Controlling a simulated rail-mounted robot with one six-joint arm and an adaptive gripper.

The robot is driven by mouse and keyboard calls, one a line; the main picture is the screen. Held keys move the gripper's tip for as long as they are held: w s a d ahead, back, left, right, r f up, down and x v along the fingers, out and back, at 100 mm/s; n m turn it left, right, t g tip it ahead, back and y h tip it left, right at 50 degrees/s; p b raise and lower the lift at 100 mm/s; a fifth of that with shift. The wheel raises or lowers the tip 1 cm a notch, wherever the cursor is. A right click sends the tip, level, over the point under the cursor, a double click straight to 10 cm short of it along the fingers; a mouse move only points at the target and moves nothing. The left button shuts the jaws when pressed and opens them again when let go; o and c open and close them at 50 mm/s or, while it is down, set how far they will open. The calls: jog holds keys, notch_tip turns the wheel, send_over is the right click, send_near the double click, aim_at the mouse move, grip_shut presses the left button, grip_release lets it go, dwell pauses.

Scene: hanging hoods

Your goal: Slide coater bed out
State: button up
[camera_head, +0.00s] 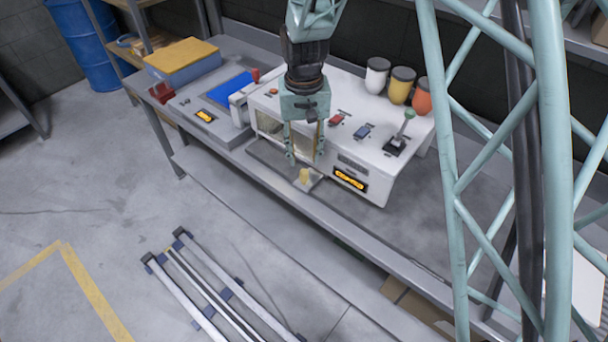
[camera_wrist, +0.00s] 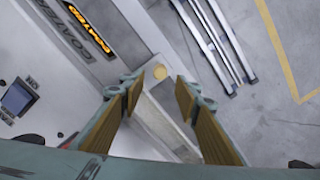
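The coater (camera_head: 375,172) is a white boxy machine on the bench, with an orange label plate on its front that also shows in the wrist view (camera_wrist: 88,27). My gripper (camera_head: 305,158) hangs above the bed, pointing down, open and empty. In the wrist view its wood-coloured finger pads (camera_wrist: 158,88) are wide apart.
Three lidded jars (camera_head: 400,85) and a lever (camera_head: 403,132) stand on the coater's top. Left on the bench is a grey unit (camera_head: 205,112) with a blue panel and a yellow-topped box (camera_head: 183,60). Rails (camera_head: 215,290) lie on the floor. The bench's front strip is clear.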

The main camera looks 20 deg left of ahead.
aim_at(304, 171)
jog(key=shift+f+b, duration=0.4)
jog(key=shift+f, duration=4.05)
jog(key=shift+c, duration=0.2)
grip_shut()
